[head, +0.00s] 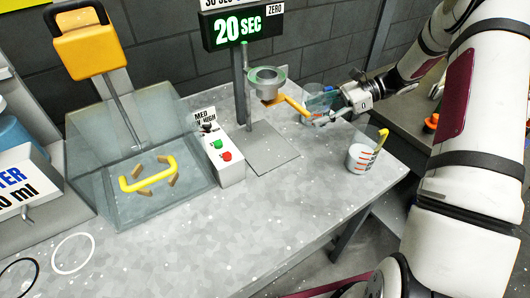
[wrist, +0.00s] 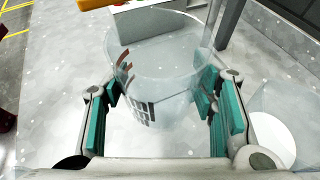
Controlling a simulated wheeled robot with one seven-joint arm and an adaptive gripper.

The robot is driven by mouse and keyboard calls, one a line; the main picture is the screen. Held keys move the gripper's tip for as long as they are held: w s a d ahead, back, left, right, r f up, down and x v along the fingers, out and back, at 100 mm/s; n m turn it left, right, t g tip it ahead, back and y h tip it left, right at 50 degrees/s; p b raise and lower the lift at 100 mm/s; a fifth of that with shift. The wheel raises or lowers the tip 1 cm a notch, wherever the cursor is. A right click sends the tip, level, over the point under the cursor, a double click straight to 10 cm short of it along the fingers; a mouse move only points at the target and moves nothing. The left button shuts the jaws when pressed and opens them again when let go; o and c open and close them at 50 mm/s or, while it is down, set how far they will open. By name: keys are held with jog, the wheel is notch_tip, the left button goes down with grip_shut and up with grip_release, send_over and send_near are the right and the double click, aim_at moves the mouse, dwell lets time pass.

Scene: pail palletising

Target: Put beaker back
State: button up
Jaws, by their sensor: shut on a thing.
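My gripper (head: 322,108) is at the right part of the bench, beside the metal stand. In the wrist view its teal pads (wrist: 160,103) are on both sides of a clear beaker (wrist: 160,60) with red and black markings, shut on it. In the head view this beaker is mostly hidden behind the gripper. I cannot tell whether its base touches the bench. A second clear beaker (head: 362,158) with red marks and a yellow strip stands near the bench's right edge; a clear round vessel (wrist: 284,125) shows at the right in the wrist view.
The stand holds a metal cup (head: 267,80) with a yellow handle and a timer sign (head: 243,29) reading 20 SEC. A control box (head: 225,160) with green and red buttons and a clear tank (head: 140,165) are to the left. The bench front (head: 200,245) is mostly clear.

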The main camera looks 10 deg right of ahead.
jog(key=shift+w+a+f, duration=0.15)
jog(key=shift+w+f, duration=0.05)
jog(key=shift+f, duration=0.25)
jog(key=x, duration=0.7)
jog(key=f+x, duration=0.1)
jog(key=x, duration=0.6)
jog(key=shift+a+f, duration=0.15)
jog(key=shift+f, duration=0.3)
jog(key=shift+a+f, duration=0.2)
jog(key=shift+f, duration=0.05)
jog(key=shift+f, duration=0.15)
jog(key=o, duration=1.3)
